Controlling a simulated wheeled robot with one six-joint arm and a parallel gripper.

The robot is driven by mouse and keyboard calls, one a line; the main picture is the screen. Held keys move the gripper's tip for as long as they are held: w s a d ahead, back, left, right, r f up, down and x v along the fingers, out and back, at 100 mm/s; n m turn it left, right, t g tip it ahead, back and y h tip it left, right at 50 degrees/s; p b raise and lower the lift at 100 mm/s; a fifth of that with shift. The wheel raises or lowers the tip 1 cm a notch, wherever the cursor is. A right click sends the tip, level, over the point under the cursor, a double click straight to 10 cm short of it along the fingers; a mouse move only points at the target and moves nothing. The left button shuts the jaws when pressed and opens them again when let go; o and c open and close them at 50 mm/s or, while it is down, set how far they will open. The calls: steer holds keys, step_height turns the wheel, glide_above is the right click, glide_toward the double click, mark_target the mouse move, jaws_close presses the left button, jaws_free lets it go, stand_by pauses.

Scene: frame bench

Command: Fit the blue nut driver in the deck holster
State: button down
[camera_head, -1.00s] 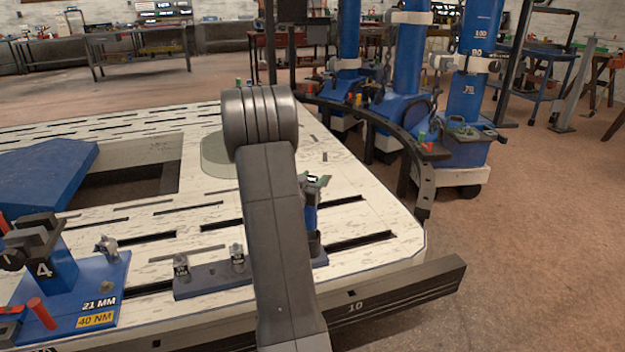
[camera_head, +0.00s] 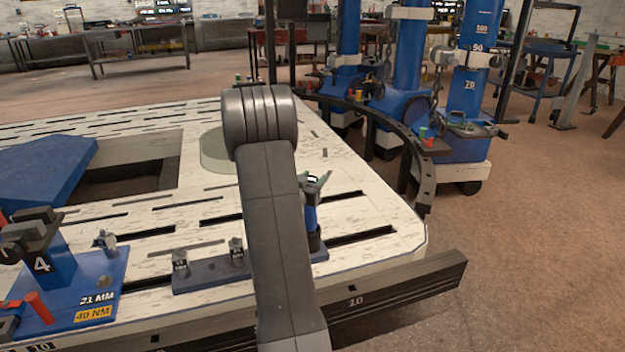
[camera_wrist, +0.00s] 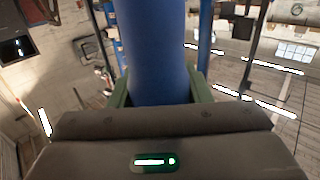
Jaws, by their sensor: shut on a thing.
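The blue nut driver (camera_head: 311,216) stands about upright near the deck's front right edge, partly hidden behind my arm. My gripper (camera_head: 316,182) has green fingers at its upper part. In the wrist view the fingers are shut on both sides of the wide blue shaft (camera_wrist: 150,55). Below the driver is a dark cylindrical piece (camera_head: 315,239), likely the deck holster, at the right end of a dark blue bar (camera_head: 209,275). I cannot tell whether the driver is in it or just above it. The driver's lower tip is not visible.
Two small metal fittings (camera_head: 237,250) stand on the bar. A blue fixture (camera_head: 95,290) marked 21 MM and 40 NM is at the left. The slotted white deck (camera_head: 370,215) has free room to the right. A curved dark rail (camera_head: 400,135) and blue columns (camera_head: 470,90) stand behind.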

steer(key=shift+f+b, duration=1.45)
steer(key=shift+f, duration=0.4)
steer(key=c, duration=0.7)
jaws_free()
steer(key=shift+o, duration=0.2)
steer(key=shift+s+f, duration=0.1)
steer(key=shift+f, duration=0.05)
steer(key=p+v, duration=0.2)
steer(key=v, duration=1.1)
steer(key=shift+s+a+p, duration=0.25)
steer(key=shift+s+p, duration=0.05)
steer(key=shift+p, duration=0.1)
